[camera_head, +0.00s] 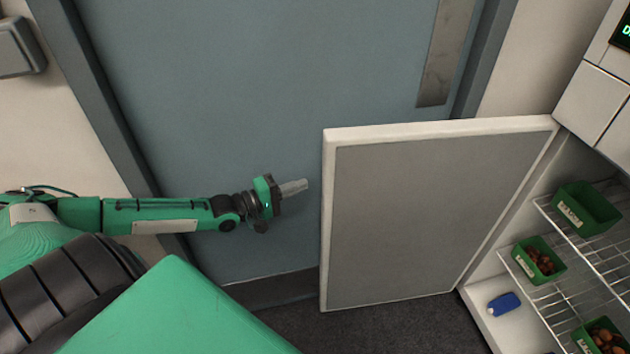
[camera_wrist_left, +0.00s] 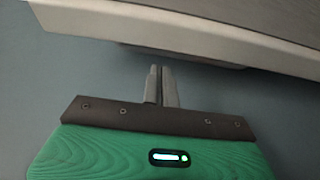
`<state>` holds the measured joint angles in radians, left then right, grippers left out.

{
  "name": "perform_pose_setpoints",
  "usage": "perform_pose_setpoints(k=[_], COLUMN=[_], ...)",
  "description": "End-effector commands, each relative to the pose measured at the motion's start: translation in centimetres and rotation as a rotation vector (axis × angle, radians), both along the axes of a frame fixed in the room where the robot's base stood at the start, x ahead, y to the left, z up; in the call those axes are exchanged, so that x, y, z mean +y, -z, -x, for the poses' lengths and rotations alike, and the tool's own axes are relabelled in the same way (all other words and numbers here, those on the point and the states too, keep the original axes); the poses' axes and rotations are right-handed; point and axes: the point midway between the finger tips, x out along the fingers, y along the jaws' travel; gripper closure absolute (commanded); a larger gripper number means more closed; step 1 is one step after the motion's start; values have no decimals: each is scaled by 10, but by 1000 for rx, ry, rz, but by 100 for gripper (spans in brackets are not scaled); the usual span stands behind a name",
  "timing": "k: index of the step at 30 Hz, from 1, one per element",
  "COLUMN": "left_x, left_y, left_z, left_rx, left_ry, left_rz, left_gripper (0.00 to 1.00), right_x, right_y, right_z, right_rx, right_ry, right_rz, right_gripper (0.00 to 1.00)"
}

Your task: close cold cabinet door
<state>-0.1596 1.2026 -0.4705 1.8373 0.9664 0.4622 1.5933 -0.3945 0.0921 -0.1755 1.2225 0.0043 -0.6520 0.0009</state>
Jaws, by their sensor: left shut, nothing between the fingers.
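The cold cabinet door (camera_head: 430,215) stands wide open in the head view, a grey panel with a white rim, hinged at its right side on the cabinet (camera_head: 500,318). My left gripper (camera_head: 305,185) is shut and empty, just left of the door's free edge, with a small gap in the picture. In the left wrist view the shut fingers (camera_wrist_left: 161,70) point toward a pale edge of the door (camera_wrist_left: 200,28); I cannot tell whether they touch. My right gripper is not in view.
Inside the cabinet, wire shelves (camera_head: 592,262) hold green bins (camera_head: 585,208), some with chestnuts. A blue object (camera_head: 503,304) lies on the cabinet floor. A blue-grey room door (camera_head: 270,80) stands behind. Dark floor (camera_head: 400,325) below the door is clear.

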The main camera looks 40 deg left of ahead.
Motion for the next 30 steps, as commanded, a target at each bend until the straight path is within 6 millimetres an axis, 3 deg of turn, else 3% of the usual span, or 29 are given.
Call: perform_pose_setpoints(k=[13,30], left_x=[-21,-24], left_y=[-1,0], left_z=[-41,-47], left_rx=[-3,0], left_ry=[0,0], left_rz=[1,0], left_gripper=[100,100], right_x=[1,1], right_y=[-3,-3], right_z=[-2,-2], right_rx=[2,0], right_ry=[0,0], right_rz=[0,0], right_gripper=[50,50])
